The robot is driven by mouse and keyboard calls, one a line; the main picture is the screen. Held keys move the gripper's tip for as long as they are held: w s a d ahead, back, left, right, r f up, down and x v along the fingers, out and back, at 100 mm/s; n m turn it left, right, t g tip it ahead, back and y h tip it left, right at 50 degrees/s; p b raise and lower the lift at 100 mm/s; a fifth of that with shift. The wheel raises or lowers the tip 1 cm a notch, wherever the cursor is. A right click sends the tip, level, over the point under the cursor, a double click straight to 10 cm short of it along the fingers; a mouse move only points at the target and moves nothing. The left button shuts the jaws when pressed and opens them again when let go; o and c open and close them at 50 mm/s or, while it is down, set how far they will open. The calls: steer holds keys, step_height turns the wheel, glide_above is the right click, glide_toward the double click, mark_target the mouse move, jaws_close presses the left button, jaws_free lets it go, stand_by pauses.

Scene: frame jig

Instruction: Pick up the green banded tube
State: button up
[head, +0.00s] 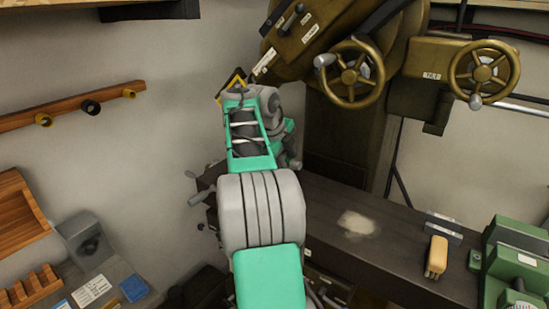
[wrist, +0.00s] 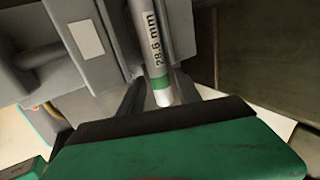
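My gripper (wrist: 160,92) is open, with one dark finger on each side of the tube's banded end. Gaps seem to show between the fingers and the tube. In the head view my own arm hides the gripper, and I cannot make out the tube there.
A grey fixture (wrist: 75,45) with a pale label stands close at the tube's left in the wrist view. In the head view, a large brown machine with handwheels (head: 350,75) stands right of my arm. A dark bench (head: 390,245) carries a wooden-handled brush (head: 436,258).

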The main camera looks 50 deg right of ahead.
jaws_close()
steer(key=shift+r, duration=0.1)
stand_by(0.4)
